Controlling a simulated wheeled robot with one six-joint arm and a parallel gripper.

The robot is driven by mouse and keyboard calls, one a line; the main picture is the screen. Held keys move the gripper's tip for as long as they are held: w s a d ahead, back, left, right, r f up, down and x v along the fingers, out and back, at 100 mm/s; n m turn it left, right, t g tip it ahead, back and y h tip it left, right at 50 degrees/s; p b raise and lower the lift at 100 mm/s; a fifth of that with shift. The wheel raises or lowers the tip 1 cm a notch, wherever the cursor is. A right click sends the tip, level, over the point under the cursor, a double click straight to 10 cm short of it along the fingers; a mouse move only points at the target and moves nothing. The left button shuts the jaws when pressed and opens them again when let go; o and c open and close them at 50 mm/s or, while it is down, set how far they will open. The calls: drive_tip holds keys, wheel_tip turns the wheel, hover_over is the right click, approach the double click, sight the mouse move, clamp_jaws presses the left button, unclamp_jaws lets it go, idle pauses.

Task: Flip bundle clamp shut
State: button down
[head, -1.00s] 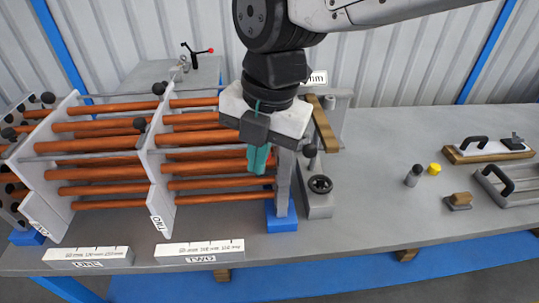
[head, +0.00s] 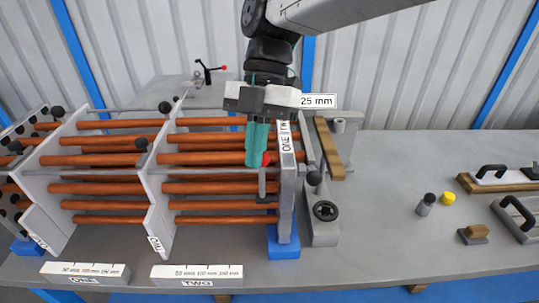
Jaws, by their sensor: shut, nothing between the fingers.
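The tube bundle, several copper rods (head: 215,188) running through white plates, lies across the left of the bench. At its right end, a red knob (head: 266,159) on a short grey lever (head: 262,183) stands beside the upright end plate (head: 287,190). My gripper (head: 253,163), with teal fingers, is shut and empty and points down just left of the red knob. I cannot tell whether the fingers touch it. Another clamp with a black handle and red tip (head: 223,68) stands at the back. Which of the two is the bundle clamp is unclear.
Labelled scales (head: 197,275) lie along the front edge. A grey fixture with a black knob (head: 326,211) and a wooden bar (head: 329,148) stand right of the end plate. A yellow-capped piece (head: 448,198) and handled tools (head: 502,178) are farther right.

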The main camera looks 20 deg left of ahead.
drive_tip(key=w, duration=0.1)
drive_tip(key=w+a, duration=0.1)
drive_tip(key=w, duration=0.1)
drive_tip(key=w+f, duration=0.1)
drive_tip(key=shift+w+a+f, duration=0.1)
drive_tip(key=shift+w+a, duration=0.05)
drive_tip(key=shift+a, duration=0.25)
drive_tip(key=shift+w+d, duration=0.1)
idle(0.3)
drive_tip(key=s+r, duration=0.3)
drive_tip(key=s, duration=0.1)
drive_tip(key=w+a+r, duration=0.2)
drive_tip(key=w+r, duration=0.3)
drive_tip(key=w, duration=0.3)
drive_tip(key=shift+a, duration=0.3)
